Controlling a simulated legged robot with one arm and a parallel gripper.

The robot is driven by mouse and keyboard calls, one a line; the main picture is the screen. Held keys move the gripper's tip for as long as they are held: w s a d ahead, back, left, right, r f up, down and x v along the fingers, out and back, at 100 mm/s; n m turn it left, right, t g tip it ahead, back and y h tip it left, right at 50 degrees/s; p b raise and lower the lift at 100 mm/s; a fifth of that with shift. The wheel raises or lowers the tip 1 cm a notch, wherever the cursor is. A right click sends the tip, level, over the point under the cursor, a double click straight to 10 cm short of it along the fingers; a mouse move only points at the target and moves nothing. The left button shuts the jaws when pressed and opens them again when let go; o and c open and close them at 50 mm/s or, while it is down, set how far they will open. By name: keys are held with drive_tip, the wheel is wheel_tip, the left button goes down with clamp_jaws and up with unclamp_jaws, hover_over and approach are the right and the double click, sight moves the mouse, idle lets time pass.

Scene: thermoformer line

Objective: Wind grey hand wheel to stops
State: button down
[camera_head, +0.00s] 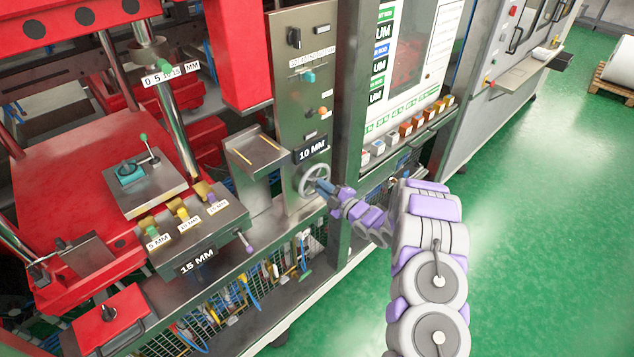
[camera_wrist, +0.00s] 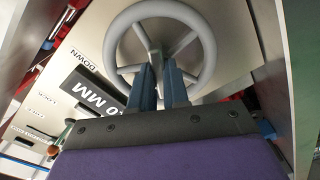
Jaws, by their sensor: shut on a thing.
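The grey hand wheel (camera_head: 313,180) is on the lower part of a steel panel, just below a black "10 MM" label (camera_head: 312,150). In the wrist view the wheel (camera_wrist: 207,42) shows as a ring with several spokes. My gripper (camera_head: 328,187) reaches the wheel from the right. Part of the word "DOWN" (camera_wrist: 87,60) shows left of the wheel in the wrist view.
The steel panel (camera_head: 290,110) carries knobs and a slider above the wheel. A steel box (camera_head: 252,155) juts out left of it. A steel post (camera_head: 348,110) and a shelf of small colored blocks (camera_head: 405,130) are at the right. Green floor (camera_head: 530,200) is clear on the right.

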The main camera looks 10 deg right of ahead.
drive_tip(key=shift+s+f, duration=0.15)
drive_tip(key=shift+f, duration=0.1)
drive_tip(key=shift+f+m+p, duration=0.1)
drive_tip(key=shift+m+p, duration=0.7)
drive_tip(key=shift+m, duration=0.6)
drive_tip(key=shift+a+m+p, duration=0.1)
drive_tip(key=shift+m+p, duration=0.7)
drive_tip(key=shift+m, duration=0.6)
drive_tip(key=m+p, duration=0.1)
drive_tip(key=m, duration=0.1)
drive_tip(key=shift+m, duration=0.3)
drive_tip(key=c, duration=1)
unclamp_jaws()
drive_tip(key=shift+a+r, duration=0.1)
drive_tip(key=shift+r, duration=0.1)
drive_tip(key=shift+c, duration=0.2)
